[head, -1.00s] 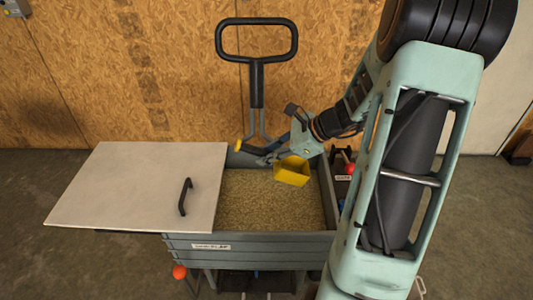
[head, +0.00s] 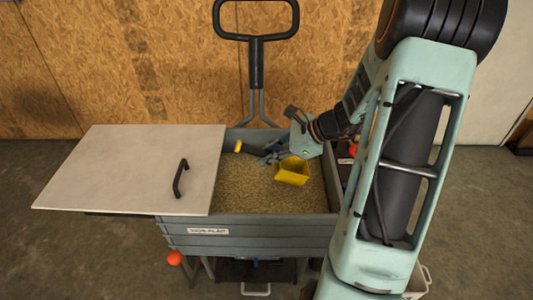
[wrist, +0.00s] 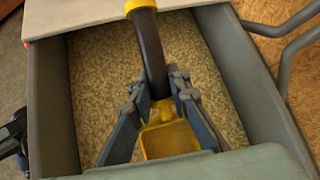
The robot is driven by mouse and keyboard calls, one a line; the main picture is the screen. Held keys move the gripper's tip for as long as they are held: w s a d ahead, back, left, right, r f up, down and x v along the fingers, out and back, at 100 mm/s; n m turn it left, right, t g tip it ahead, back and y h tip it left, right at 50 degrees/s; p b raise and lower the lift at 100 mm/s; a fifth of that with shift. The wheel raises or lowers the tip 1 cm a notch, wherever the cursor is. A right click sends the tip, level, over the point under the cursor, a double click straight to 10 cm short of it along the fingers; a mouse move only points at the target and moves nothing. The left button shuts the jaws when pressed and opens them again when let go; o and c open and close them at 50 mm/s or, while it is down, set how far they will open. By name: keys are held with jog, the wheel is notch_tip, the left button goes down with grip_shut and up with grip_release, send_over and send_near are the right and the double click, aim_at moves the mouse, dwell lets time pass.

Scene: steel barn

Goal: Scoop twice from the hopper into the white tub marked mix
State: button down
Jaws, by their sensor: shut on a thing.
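My gripper (head: 268,153) is shut on the black handle of a yellow scoop (head: 292,171), over the back part of the hopper (head: 250,242). The hopper is a grey bin filled with pale grain (head: 255,195). In the wrist view the fingers close on the handle (wrist: 149,50) from both sides, and the scoop's yellow bowl (wrist: 170,138) shows no grain that I can make out. Whether the bowl touches the grain is unclear. A pale container (head: 424,280) with a handle is mostly hidden behind my arm at the lower right; no marking on it is readable.
A pale lid (head: 130,170) with a black handle lies slid to the left, leaving the hopper's right part open. A black push handle (head: 256,60) rises behind the hopper. An orange ball knob (head: 174,258) sticks out at front left. A wooden wall stands behind.

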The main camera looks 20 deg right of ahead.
notch_tip(320, 180, down, 10)
jog(key=b, duration=0.6)
jog(key=shift+f+b, duration=0.15)
jog(key=shift+b, duration=0.25)
jog(key=shift+f, duration=0.45)
dwell(0.5)
jog(key=shift+r, duration=0.1)
dwell(1.1)
notch_tip(320, 180, up, 25)
jog(key=p, duration=2)
jog(key=shift+p, duration=0.35)
dwell(0.3)
dwell(0.5)
